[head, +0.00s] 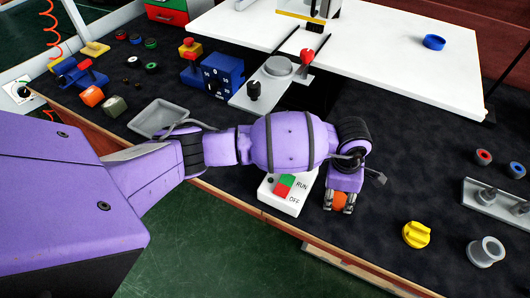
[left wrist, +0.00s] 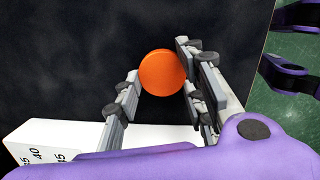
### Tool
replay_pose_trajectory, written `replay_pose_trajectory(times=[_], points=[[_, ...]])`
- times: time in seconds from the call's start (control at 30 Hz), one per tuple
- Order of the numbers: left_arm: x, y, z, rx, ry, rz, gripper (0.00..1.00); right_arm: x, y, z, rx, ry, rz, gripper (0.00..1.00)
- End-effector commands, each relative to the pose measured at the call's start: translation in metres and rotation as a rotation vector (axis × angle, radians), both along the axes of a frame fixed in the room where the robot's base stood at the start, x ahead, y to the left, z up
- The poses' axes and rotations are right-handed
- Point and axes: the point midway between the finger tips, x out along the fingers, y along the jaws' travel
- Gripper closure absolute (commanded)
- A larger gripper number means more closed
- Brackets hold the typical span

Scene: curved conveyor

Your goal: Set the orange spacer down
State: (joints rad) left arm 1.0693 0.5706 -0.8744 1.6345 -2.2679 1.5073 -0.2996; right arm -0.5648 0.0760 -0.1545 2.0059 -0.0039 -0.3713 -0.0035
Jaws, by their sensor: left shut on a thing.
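The orange spacer (head: 340,200) is a round, flat-faced disc, partly hidden by the fingers in the head view. My left gripper (head: 340,210) points down over the dark mat and is shut on it. In the left wrist view the spacer (left wrist: 162,72) sits between the two fingertips of the left gripper (left wrist: 161,68), its round face toward the camera. It is over or on the dark mat; I cannot tell whether it touches. My right gripper is not in view.
A white RUN/OFF switch box (head: 284,192) stands just left of the gripper. A yellow knob (head: 416,234) and a grey flanged bushing (head: 486,251) lie to the right, with a grey pegged plate (head: 497,203) beyond. Dark mat between them is clear. The table's front edge (head: 300,233) is near.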

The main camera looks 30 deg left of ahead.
Motion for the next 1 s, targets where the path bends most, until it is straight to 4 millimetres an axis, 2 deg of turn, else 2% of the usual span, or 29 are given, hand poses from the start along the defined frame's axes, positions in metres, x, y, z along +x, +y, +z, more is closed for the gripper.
replay_pose_trajectory(times=[0.03, 0.17, 0.73, 0.87, 1.0], points=[[-0.003, 0.001, -0.01, 0.005, 0.007, 0.0, 0.6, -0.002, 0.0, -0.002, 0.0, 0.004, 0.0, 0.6], [-0.005, 0.002, -0.012, 0.007, 0.011, 0.001, 0.44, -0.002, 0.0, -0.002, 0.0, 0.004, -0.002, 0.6], [-0.004, 0.003, -0.009, 0.011, 0.012, 0.001, 0.44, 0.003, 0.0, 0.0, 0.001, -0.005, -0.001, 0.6], [-0.004, 0.003, 0.003, 0.009, 0.008, 0.001, 0.44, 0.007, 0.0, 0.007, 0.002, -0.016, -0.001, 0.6], [-0.002, 0.005, 0.029, 0.007, 0.002, -0.001, 0.44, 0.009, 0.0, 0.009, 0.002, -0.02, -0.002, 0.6]])
